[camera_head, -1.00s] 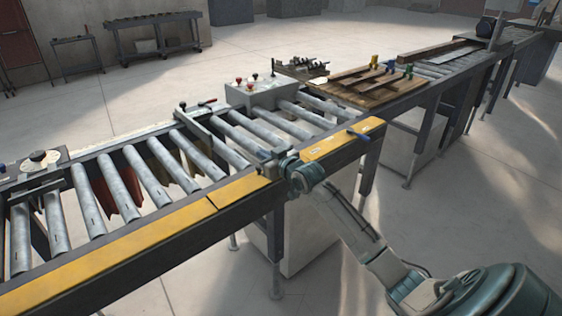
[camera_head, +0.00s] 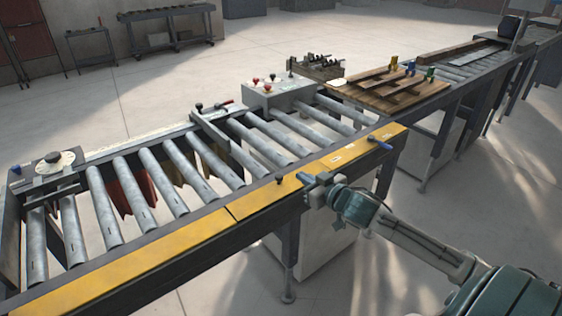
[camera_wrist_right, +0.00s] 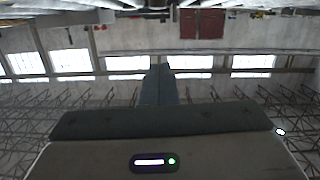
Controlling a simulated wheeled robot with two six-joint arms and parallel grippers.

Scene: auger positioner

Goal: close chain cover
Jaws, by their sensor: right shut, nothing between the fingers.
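The yellow chain cover (camera_head: 342,158) runs along the front rail of the roller conveyor. It lies flat, in line with the longer yellow section on the left, with a narrow seam between them. A small dark knob (camera_head: 279,178) stands on it near the seam, and a blue handle (camera_head: 381,144) sits at its right end. My right gripper (camera_head: 312,181) is shut and empty, just in front of the cover's front edge; I cannot tell whether it touches the rail. In the right wrist view its fingers (camera_wrist_right: 160,84) are together. My left gripper is not in view.
The left yellow section (camera_head: 150,252) continues along the rail. Behind the cover are bare rollers (camera_head: 265,138), a grey control box (camera_head: 280,95) with red knobs, and a wooden pallet (camera_head: 385,92). The floor in front of the conveyor is clear around my right arm.

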